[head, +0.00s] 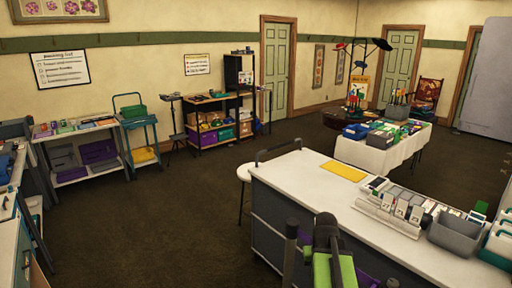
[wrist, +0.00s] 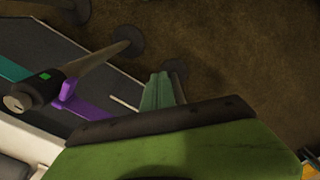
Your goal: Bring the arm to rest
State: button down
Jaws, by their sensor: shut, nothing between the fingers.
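My gripper (head: 327,232) shows at the bottom middle of the head view, dark at the end of a bright green arm part. It is shut with nothing held. It stands in front of the long white-topped counter (head: 300,180) in the picture, and I cannot tell the gap between them. In the wrist view, a wide green part of mine with a dark edge fills the bottom. Dark carpet (wrist: 245,50) lies beyond it.
A yellow sheet (head: 343,172) and a grey bin (head: 456,236) are on the counter. A white stool (head: 244,173) stands at its far left end. A cloth-covered table (head: 372,160) is behind. Open carpet (head: 180,215) lies to the left.

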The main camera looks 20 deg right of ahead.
jog(key=w+a+n, duration=0.2)
jog(key=a, duration=1.2)
jog(key=w+a+n, duration=0.2)
jog(key=w+a, duration=0.1)
jog(key=a, duration=1.1)
jog(key=shift+a+n, duration=0.4)
jog(key=shift+w+d, duration=0.1)
